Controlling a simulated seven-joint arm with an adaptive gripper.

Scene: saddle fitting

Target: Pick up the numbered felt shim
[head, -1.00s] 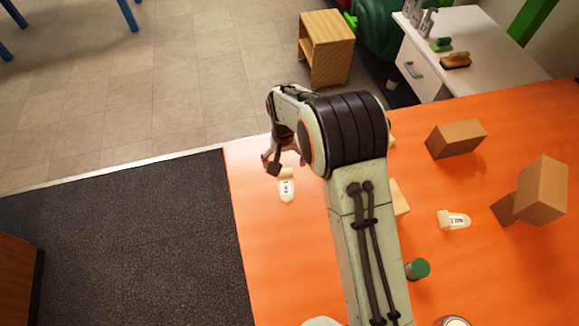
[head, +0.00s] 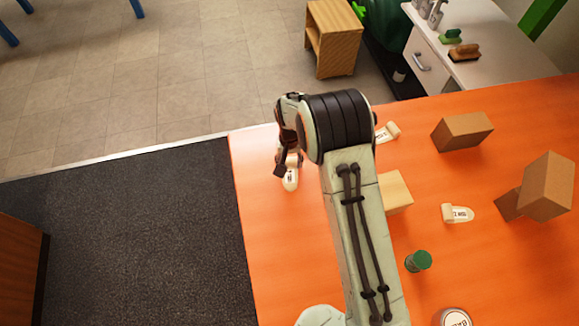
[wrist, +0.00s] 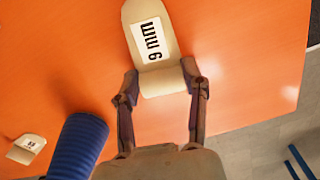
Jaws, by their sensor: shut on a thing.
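A cream felt shim (wrist: 170,75) with a rounded end and a thicker block end lies on the orange table. Its white label shows a digit, 6 or 9, and "mm". My gripper (wrist: 161,88) is shut on the block end, one finger at each side. In the head view my gripper (head: 287,163) is at the far end of this shim (head: 290,181), near the table's left edge, and partly covers it. Two similar labelled shims lie apart: one (head: 387,132) behind my arm's elbow, one (head: 457,214) to the right.
A blue ribbed cylinder (wrist: 76,145) stands near my gripper in the wrist view. A pale wooden block (head: 396,192) is partly behind my arm. Cardboard boxes (head: 462,131) and a green-capped jar (head: 418,261) stand to the right. The table left of my arm is clear.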

